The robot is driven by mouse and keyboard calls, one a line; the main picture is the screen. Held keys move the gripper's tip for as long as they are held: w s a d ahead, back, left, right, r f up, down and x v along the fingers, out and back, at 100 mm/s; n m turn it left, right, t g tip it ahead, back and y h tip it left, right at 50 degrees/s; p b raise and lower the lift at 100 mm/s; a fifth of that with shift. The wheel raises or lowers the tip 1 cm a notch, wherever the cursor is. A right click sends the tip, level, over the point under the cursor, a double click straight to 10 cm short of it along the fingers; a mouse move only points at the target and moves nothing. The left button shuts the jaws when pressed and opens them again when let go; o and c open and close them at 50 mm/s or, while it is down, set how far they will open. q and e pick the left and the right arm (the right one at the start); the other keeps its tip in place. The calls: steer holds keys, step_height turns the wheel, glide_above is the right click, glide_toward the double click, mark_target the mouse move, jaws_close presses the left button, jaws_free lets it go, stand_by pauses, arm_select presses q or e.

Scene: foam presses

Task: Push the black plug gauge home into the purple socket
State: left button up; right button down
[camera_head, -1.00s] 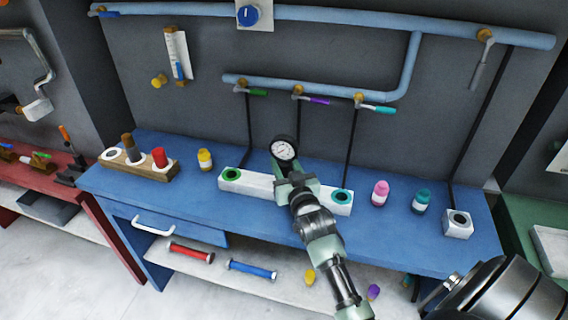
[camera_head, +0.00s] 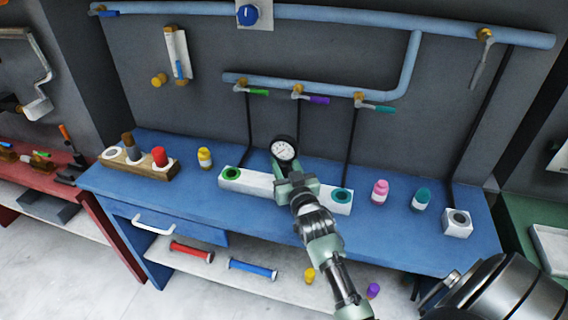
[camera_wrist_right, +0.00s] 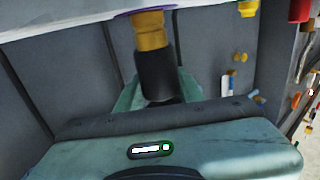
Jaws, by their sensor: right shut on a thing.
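The black plug gauge (camera_wrist_right: 156,76) shows in the right wrist view as a black cylinder with a brass-coloured part. The brass-coloured part reaches the purple socket (camera_wrist_right: 138,12), a ring on the white block at the top edge. How deep it sits I cannot tell. My right gripper (camera_wrist_right: 160,98) is shut on the black part. In the head view the right gripper (camera_head: 293,184) is over the middle of the white block (camera_head: 258,184), hiding the plug gauge and purple socket. My left gripper is not in view.
A green socket (camera_head: 232,173) and a teal socket (camera_head: 342,195) flank the gripper. A dial gauge (camera_head: 284,149) stands behind it. Bottles and a wooden rack (camera_head: 150,173) stand on the blue bench (camera_head: 215,202). Coloured-handled valves (camera_head: 318,100) hang from the pipe above.

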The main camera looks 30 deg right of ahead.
mark_target(284, 172)
steer(key=shift+f+b, duration=0.85)
steer(key=shift+f, duration=0.55)
steer(key=c, duration=1)
jaws_free()
steer(key=shift+o, duration=0.9)
steer(key=shift+s+f, duration=0.1)
steer(key=shift+f, duration=0.05)
steer(key=b+v, duration=0.1)
steer(key=v, duration=0.5)
steer(key=shift+s, duration=0.3)
steer(key=shift+s+a, duration=0.25)
steer(key=shift+s, duration=0.25)
steer(key=shift+s, duration=0.1)
